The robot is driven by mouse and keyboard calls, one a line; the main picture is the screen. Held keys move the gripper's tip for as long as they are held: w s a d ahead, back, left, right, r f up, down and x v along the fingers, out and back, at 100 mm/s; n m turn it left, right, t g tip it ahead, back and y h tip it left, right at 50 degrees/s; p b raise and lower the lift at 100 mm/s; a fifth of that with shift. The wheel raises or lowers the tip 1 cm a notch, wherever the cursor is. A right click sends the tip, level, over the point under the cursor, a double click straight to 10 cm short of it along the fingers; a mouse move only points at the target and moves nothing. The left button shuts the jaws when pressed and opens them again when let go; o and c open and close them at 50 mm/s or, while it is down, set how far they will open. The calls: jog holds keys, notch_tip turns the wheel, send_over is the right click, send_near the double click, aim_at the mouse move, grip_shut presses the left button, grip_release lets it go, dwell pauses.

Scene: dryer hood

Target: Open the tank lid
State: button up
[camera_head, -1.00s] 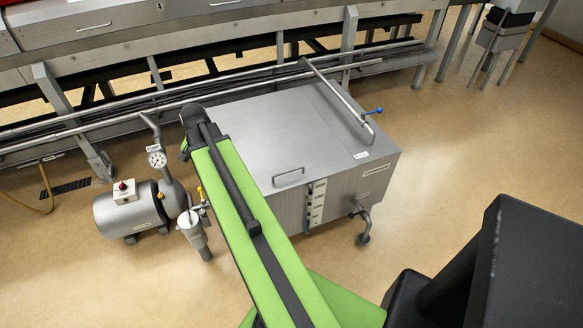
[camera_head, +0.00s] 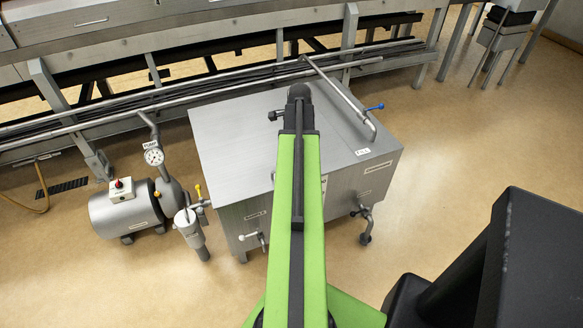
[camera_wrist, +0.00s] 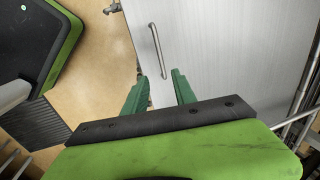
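The tank is a grey metal box (camera_head: 225,190) in the middle of the head view. Its flat lid (camera_head: 240,130) is down. In the wrist view, the lid surface (camera_wrist: 215,50) carries a thin bar handle (camera_wrist: 157,50). In the head view my arm covers that handle. My gripper (camera_wrist: 162,82) has two green fingers spread apart with nothing between them. In the wrist view the handle lies just beyond the fingertips, roughly in line with the gap. I cannot tell the height of the fingers above the lid. The fingers do not show in the head view.
Pipes and a machine frame (camera_head: 60,100) run behind. The floor at right (camera_head: 480,130) is clear.

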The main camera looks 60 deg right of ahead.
jog(key=f+b, duration=0.4)
jog(key=w+d+f+b, duration=0.1)
jog(key=f+b, duration=0.3)
jog(key=f, duration=0.1)
jog(key=w+f+b, duration=0.1)
jog(key=f+b, duration=0.2)
jog(key=f, duration=0.1)
jog(key=shift+d+f+b, duration=0.2)
jog(key=shift+d+b, duration=0.05)
jog(key=shift+b, duration=0.15)
jog(key=shift+r, duration=0.1)
jog(key=c, duration=0.6)
grip_shut()
jog(key=shift+a, duration=0.1)
